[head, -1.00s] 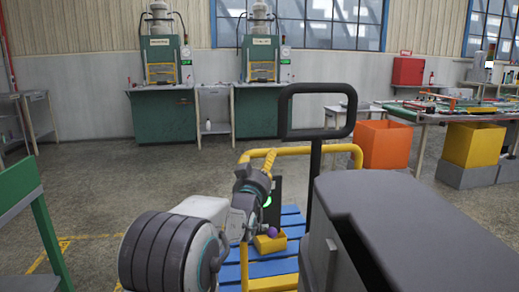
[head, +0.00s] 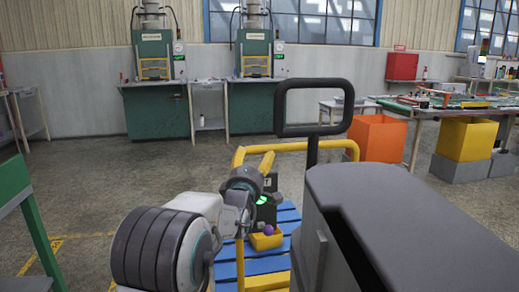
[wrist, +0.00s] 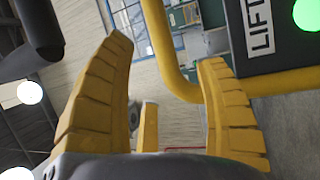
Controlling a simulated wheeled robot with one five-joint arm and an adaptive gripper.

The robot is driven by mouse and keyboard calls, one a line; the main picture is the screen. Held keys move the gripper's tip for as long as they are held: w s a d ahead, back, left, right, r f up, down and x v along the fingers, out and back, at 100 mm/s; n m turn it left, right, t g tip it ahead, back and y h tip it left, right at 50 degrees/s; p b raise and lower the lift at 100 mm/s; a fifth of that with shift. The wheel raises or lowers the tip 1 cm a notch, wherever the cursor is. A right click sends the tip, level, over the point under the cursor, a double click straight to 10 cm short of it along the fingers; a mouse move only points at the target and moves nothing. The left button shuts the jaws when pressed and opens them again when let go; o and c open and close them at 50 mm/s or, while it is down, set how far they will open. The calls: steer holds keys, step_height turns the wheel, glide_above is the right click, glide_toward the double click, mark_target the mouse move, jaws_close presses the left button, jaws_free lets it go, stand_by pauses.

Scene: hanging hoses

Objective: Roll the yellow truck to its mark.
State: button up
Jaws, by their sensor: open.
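The yellow truck (head: 298,147) stands ahead of me, with a tubular yellow rail and a blue slatted deck (head: 285,262). My gripper (head: 266,161) is at the left part of the rail in the head view. In the wrist view my gripper (wrist: 172,48) has its yellow fingers spread, with nothing clasped. The truck's rail (wrist: 158,40) crosses the gap between the fingertips and bends behind the right finger. I cannot tell whether they touch. A dark panel marked LIFT with a green light (wrist: 308,14) is beside the rail. Yellow lines (head: 52,240) mark the floor at left.
A yellow bin with a purple ball (head: 267,241) sits on the deck. A green frame (head: 38,232) stands close at left. Two green presses (head: 154,108) line the back wall. An orange bin (head: 378,138) and a worktable are at right. The middle floor is open.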

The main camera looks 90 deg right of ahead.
mark_target(259, 150)
steer(key=shift+x, duration=3.65)
